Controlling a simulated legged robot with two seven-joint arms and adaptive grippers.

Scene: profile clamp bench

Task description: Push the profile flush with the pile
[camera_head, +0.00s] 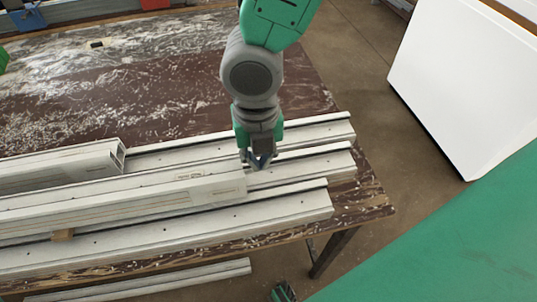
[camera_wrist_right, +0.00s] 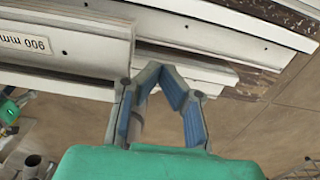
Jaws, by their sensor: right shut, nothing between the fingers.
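A pale profile (camera_head: 150,203) lies on top of a pile of similar profiles (camera_head: 300,208). Its right end stands well left of the right ends of the profiles below. A second profile (camera_head: 60,165) with an open hollow end lies behind it. My right gripper (camera_head: 259,163) points down, shut and empty, just at the right end of the front top profile; whether it touches is unclear. In the wrist view the fingers (camera_wrist_right: 172,88) are beside the end of a profile labelled 900 mm (camera_wrist_right: 65,45). My left gripper is not seen.
The pile lies along the front of a worn brown table (camera_head: 300,85), near its right edge. A white cabinet (camera_head: 465,80) stands on the floor to the right. Blue and red bins (camera_head: 22,18) are at the back left. A small wooden block (camera_head: 63,235) sits among the profiles.

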